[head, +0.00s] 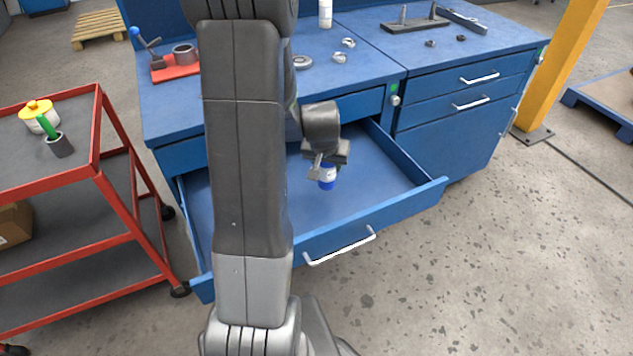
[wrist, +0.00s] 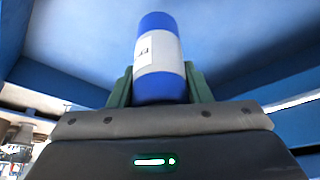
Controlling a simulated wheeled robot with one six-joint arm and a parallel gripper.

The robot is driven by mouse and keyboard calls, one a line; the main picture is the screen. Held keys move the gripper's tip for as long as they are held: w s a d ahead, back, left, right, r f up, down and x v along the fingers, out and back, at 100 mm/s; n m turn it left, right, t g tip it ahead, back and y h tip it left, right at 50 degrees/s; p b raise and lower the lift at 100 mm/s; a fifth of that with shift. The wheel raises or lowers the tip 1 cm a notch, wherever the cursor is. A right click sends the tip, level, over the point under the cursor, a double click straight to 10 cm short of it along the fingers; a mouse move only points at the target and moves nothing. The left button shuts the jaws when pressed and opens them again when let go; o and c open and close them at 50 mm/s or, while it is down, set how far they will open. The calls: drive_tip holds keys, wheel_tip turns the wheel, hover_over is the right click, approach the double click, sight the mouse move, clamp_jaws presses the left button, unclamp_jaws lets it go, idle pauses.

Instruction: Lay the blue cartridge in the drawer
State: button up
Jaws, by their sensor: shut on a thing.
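The blue cartridge (head: 327,177) is held in my gripper (head: 325,166), over the open drawer (head: 388,178). In the wrist view the cartridge (wrist: 159,62) has blue ends and a pale label band, and my gripper's two green fingers (wrist: 160,88) close on it from both sides. The drawer is blue, pulled well out of the bench, and the part of its floor that shows is bare. My arm hides the drawer's left part in the head view. I cannot tell the gap between the cartridge and the drawer floor.
The blue workbench top (head: 350,67) carries metal rings, a white bottle (head: 325,13) and a red fixture (head: 176,66). A yellow post (head: 562,70) stands at the right. The floor right of the drawer is clear.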

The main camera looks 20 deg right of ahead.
sight(325, 169)
drive_tip(key=shift+f+b, duration=0.9)
drive_tip(key=shift+f, duration=2.1)
drive_tip(key=shift+f, duration=0.15)
drive_tip(key=o, duration=1.1)
drive_tip(key=shift+r, duration=0.35)
drive_tip(key=p+v, duration=0.2)
drive_tip(key=v, duration=0.9)
drive_tip(key=shift+s+a+r, duration=0.2)
drive_tip(key=shift+r, duration=0.05)
